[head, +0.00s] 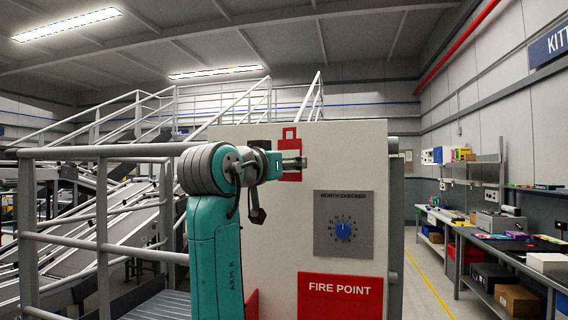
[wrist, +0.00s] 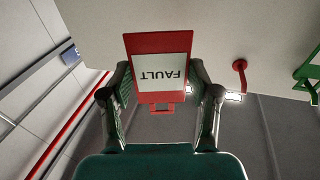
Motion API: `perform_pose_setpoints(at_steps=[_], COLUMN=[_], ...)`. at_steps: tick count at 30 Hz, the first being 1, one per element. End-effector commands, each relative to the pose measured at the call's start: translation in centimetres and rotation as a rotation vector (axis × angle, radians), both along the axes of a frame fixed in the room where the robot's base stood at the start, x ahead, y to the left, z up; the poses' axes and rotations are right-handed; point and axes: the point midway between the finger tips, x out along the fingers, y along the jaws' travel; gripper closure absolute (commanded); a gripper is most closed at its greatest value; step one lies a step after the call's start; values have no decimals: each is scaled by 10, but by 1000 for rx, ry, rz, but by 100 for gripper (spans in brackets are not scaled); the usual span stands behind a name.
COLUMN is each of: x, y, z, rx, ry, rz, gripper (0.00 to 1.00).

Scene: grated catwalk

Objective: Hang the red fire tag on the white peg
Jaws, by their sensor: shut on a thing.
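The red fire tag (head: 290,174) is upright in front of the pale panel, with its square loop (head: 290,133) at the top. In the wrist view the tag (wrist: 131,46) appears upside down, with a white label reading FAULT and its loop (wrist: 161,108) toward the bottom. My gripper (head: 296,163) is shut on the tag, with a finger at each side in the wrist view (wrist: 161,74). I cannot make out a white peg in either view; the tag and gripper cover part of the panel. Whether the tag touches the panel is unclear.
A red peg (wrist: 240,66) stands out from the panel (wrist: 215,25) beside the tag, with a green object (wrist: 309,69) farther right. The panel carries a dial plate (head: 344,225) and a red FIRE POINT sign (head: 340,298). Railings (head: 100,210) stand left, workbenches (head: 500,245) right.

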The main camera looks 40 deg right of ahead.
Motion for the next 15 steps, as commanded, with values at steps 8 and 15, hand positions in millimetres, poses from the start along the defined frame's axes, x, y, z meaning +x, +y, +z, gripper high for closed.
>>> perform_pose_setpoints(at_steps=[8, 15], x=[9, 16], y=[-11, -21], z=[-1, -2], rx=[1, 0], ry=[-1, 0], rz=[0, -1], gripper=[73, 73])
